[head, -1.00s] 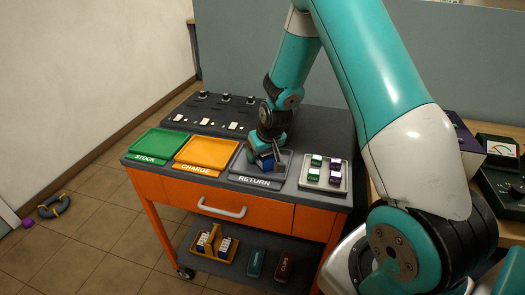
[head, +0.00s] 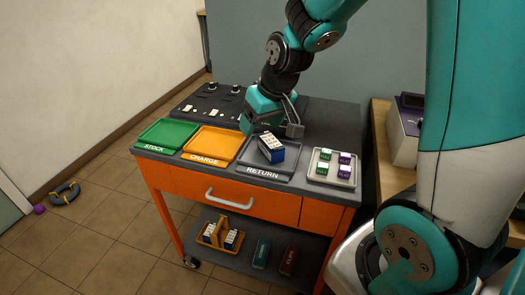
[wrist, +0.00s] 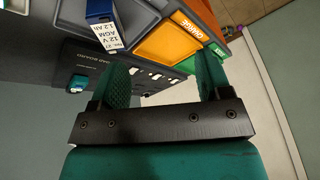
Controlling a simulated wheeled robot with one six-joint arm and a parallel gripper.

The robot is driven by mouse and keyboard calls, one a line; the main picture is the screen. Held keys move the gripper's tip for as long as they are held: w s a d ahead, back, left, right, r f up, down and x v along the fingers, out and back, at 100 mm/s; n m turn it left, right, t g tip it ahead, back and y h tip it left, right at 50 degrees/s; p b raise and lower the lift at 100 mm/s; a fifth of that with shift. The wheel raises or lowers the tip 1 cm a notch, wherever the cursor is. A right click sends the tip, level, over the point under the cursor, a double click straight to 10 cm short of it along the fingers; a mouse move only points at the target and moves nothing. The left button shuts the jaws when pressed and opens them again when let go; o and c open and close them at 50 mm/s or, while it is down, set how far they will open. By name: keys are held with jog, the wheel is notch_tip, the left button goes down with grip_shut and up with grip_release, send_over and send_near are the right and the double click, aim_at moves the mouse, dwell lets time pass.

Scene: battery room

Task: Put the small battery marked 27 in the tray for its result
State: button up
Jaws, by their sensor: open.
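A small blue battery (head: 270,148) with a white label lies in the grey RETURN tray (head: 291,172), with nothing gripping it. In the wrist view the battery (wrist: 101,12) shows its label, "12 V AGM 1.2 Ah"; I cannot read its number surely. My gripper (head: 271,127) is open and empty, above and behind the battery and apart from it. In the wrist view its two green fingers (wrist: 164,80) stand wide apart. The orange CHARGE tray (head: 212,143) and green STOCK tray (head: 168,132) are empty.
A white tray (head: 318,179) with several green and purple blocks stands right of the RETURN tray. A dark board (head: 205,101) with switches is at the cart's back left. The lower shelf holds a yellow carrier (head: 219,239) with batteries and two dark cases.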

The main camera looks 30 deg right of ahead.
jog(key=s+a+r+n+g+y, duration=0.1)
jog(key=s+a+r+n+g, duration=0.1)
jog(key=s+a, duration=0.5)
jog(key=s+a+r+n+g+y, duration=0.2)
jog(key=s+a+r+n, duration=0.2)
jog(key=s+a, duration=0.4)
jog(key=s+r, duration=0.1)
jog(key=s, duration=0.4)
jog(key=shift+s+a+n, duration=0.25)
jog(key=shift+n, duration=0.15)
jog(key=shift+r, duration=0.1)
